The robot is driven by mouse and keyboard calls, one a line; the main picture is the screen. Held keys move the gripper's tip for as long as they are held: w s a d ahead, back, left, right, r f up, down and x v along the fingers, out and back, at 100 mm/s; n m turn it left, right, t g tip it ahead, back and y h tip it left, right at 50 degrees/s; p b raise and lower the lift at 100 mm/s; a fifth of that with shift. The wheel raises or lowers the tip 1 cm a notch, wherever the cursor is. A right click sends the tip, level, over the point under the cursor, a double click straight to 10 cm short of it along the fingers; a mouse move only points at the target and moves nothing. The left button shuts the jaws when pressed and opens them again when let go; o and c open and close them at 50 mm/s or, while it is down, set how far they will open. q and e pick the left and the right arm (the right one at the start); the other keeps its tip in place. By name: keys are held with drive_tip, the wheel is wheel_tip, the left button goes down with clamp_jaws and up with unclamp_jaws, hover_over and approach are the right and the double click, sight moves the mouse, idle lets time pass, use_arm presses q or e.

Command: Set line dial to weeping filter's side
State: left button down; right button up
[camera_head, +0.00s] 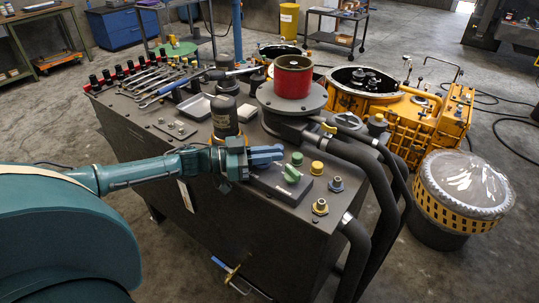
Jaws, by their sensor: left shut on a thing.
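The line dial (291,174) is a green handle on a dark grey block on top of the black bench unit. My left gripper (282,156) has blue fingers, reaches in from the left and is shut at the dial's far left end. The exact contact is partly hidden by the fingers. A black filter canister (224,117) with gold lettering stands upright behind my left wrist. A second black canister (227,82) stands farther back. I cannot tell from this view which one is weeping. My right gripper is not in view.
Thick black hoses (375,185) run down the right side. Wrenches (160,82) lie at the back left.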

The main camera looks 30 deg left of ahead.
use_arm(q)
drive_tip(key=c, duration=1.5)
unclamp_jaws()
drive_tip(key=shift+o, duration=0.2)
drive_tip(key=shift+s+a, duration=0.2)
drive_tip(key=shift+a, duration=0.05)
drive_tip(key=v, duration=1.2)
drive_tip(key=shift+a+b, duration=0.2)
drive_tip(key=shift+b, duration=0.15)
drive_tip(key=shift+s, duration=0.1)
